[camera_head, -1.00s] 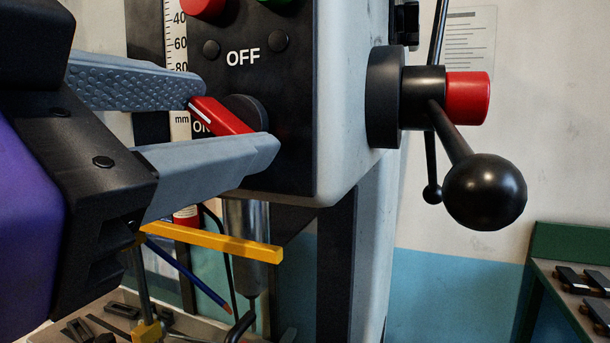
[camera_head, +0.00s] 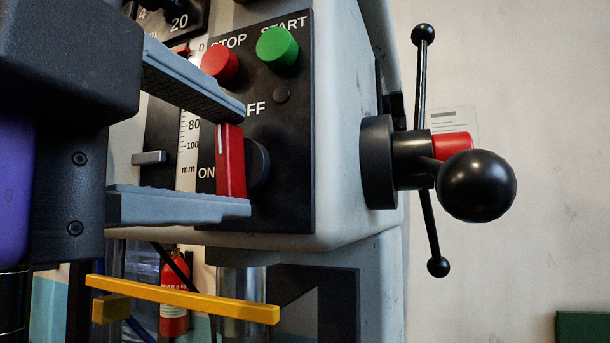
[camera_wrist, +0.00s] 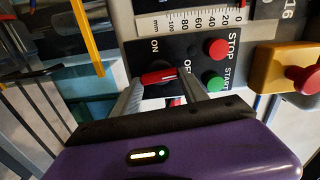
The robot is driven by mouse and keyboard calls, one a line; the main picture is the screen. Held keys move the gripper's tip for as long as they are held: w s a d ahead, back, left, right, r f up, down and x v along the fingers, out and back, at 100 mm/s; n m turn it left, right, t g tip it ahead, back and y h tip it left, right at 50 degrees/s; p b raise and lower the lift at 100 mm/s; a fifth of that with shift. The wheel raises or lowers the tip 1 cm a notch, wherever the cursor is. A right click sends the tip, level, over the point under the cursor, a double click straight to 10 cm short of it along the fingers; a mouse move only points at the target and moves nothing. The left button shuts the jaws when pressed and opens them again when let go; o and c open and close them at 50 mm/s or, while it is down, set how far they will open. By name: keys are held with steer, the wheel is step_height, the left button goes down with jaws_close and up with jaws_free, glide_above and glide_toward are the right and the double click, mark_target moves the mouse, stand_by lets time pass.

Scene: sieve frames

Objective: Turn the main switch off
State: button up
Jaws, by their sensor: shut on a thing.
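The main switch is a red lever handle (camera_head: 231,165) on a round black hub (camera_head: 259,163), on the machine's black panel (camera_head: 285,185). The handle stands nearly upright in the head view, its white mark at the upper end, near the OFF lettering. ON is lettered to its left. My gripper (camera_head: 241,160) is shut on the handle, one finger at its upper end and one at its lower end. The upper fingertip partly hides the word OFF. In the wrist view the red handle (camera_wrist: 161,77) lies between the fingertips of my gripper (camera_wrist: 163,84).
A red STOP button (camera_head: 220,64) and a green START button (camera_head: 277,47) sit just above my upper finger. A black-knobbed lever hub (camera_head: 378,160) juts out at the right. A yellow bar (camera_head: 180,299) crosses below my gripper. A fire extinguisher (camera_head: 173,295) stands behind.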

steer(key=shift+f+m, duration=0.1)
steer(key=shift+m, duration=0.5)
steer(key=o, duration=1.4)
steer(key=shift+b+v, duration=0.5)
steer(key=shift+v, duration=3.4)
